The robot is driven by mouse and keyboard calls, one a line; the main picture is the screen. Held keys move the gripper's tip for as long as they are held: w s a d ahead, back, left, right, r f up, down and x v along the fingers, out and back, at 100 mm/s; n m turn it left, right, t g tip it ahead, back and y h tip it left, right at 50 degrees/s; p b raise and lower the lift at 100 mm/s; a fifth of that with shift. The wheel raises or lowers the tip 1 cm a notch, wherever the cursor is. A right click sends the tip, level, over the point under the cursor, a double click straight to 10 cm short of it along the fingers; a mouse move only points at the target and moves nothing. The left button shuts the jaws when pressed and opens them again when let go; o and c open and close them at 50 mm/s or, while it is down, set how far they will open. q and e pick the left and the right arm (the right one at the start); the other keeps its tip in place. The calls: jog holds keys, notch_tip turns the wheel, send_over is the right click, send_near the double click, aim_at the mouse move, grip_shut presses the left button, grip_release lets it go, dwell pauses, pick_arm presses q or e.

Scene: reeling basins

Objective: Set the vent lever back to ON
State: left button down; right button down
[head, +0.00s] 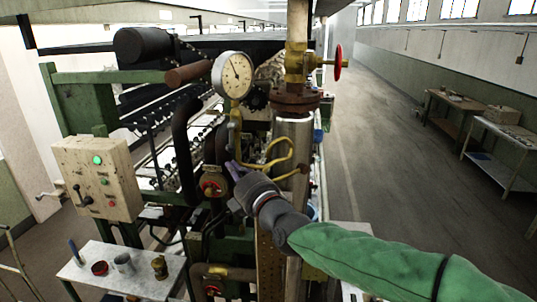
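A beige control box (98,178) stands at the left, with a green lamp, several small buttons and a small dark lever (82,195) at its lower left. I cannot read any ON mark, and cannot tell whether this is the vent lever. My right gripper (233,172) reaches in from the right on a green-sleeved arm. It is in front of the pipework, near yellow bent tubes and a round red-centred fitting (211,187). It is well to the right of the control box. Its fingers are small and partly hidden, so I cannot tell their opening. My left gripper is not in view.
A pressure gauge (233,75) and a red valve wheel (338,63) stand above my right gripper. A steel column (291,150) is beside it. A small white table (140,280) with cups is at lower left. The aisle floor (375,140) at right is clear.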

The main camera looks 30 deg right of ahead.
aim_at(231, 147)
jog(key=w+d+p, duration=0.2)
jog(key=w+p, duration=0.1)
jog(key=w, duration=0.9)
jog(key=shift+r+p, duration=0.2)
jog(key=shift+p, duration=0.15)
jog(key=b, duration=0.1)
jog(key=d+b, duration=0.1)
jog(key=b, duration=0.1)
jog(key=shift+f+b, duration=0.25)
jog(key=shift+b, duration=0.05)
jog(key=shift+s+d+r+b, duration=0.1)
jog(key=shift+s+b, duration=0.05)
jog(key=shift+b, duration=0.45)
jog(key=shift+r, duration=0.15)
